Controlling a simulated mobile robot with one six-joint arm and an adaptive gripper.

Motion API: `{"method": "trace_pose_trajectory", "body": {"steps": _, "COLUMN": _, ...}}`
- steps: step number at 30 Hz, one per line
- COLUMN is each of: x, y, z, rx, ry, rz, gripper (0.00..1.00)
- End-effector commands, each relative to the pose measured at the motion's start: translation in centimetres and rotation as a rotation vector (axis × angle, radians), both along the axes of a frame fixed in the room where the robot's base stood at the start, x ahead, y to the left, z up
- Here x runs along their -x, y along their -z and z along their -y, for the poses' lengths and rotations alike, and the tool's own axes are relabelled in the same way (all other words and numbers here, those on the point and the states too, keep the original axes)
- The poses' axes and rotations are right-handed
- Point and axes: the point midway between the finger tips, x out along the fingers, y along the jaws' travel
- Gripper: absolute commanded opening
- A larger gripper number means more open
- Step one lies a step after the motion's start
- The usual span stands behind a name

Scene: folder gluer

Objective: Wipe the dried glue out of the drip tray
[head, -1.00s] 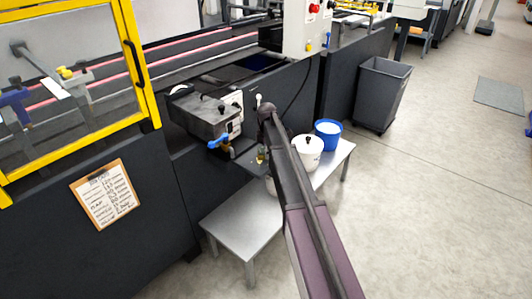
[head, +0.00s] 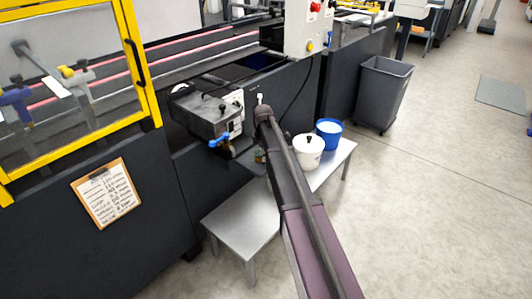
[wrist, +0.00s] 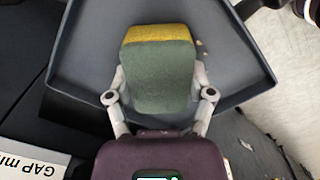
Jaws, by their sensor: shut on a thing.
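My gripper (wrist: 159,85) is shut on a sponge (wrist: 158,80) with a green face and a yellow strip along its far end. The sponge is over the dark grey drip tray (wrist: 85,65); I cannot tell whether it touches the tray floor. A few small yellowish glue bits (wrist: 201,47) show to the right of the sponge's far end. The sponge hides the middle of the tray. In the head view the tray (head: 246,164) sits below the glue unit, and my arm covers much of it.
The glue unit (head: 205,115) with a blue-handled valve (head: 219,140) overhangs the tray. A low metal bench (head: 240,222) holds a white lidded pot (head: 308,152) and a blue bucket (head: 329,133). A grey bin (head: 383,95) stands behind on open floor.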

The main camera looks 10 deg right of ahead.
Motion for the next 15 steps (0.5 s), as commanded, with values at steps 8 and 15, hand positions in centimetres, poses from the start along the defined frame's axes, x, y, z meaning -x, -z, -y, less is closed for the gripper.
{"method": "trace_pose_trajectory", "body": {"steps": 8, "x": 0.78, "y": 0.15, "z": -0.96, "rx": -0.007, "ry": -0.002, "rz": -0.006, "gripper": 0.31}}
{"method": "trace_pose_trajectory", "body": {"steps": 15, "x": 0.78, "y": 0.16, "z": -0.99, "rx": -0.007, "ry": -0.003, "rz": -0.007, "gripper": 0.31}}
